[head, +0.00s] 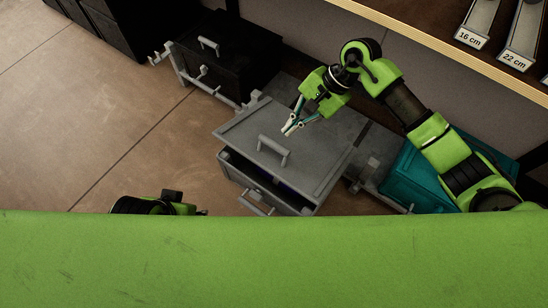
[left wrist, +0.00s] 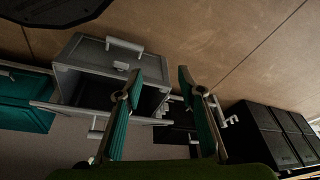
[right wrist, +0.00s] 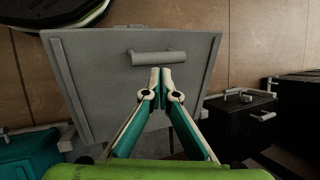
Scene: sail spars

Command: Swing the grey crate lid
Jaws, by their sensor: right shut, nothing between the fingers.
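The grey crate (head: 240,178) stands on the floor in the middle of the head view. Its grey lid (head: 318,153) is partly raised, with a dark gap at the front edge. The lid's bar handle (head: 273,150) is on top. My right gripper (head: 288,131) is shut and empty over the lid, beyond the handle. In the right wrist view its closed tips (right wrist: 161,72) overlap the handle's edge; contact is unclear. My left gripper (left wrist: 156,82) is open and empty. In the left wrist view the crate's open front (left wrist: 85,88) shows behind its fingers.
A black crate (head: 235,75) stands behind left and a teal crate (head: 405,170) to the right. Black boxes (head: 115,30) are at the upper left. A shelf edge (head: 440,42) with labelled slots runs along the upper right. The brown floor (head: 100,110) at left is clear.

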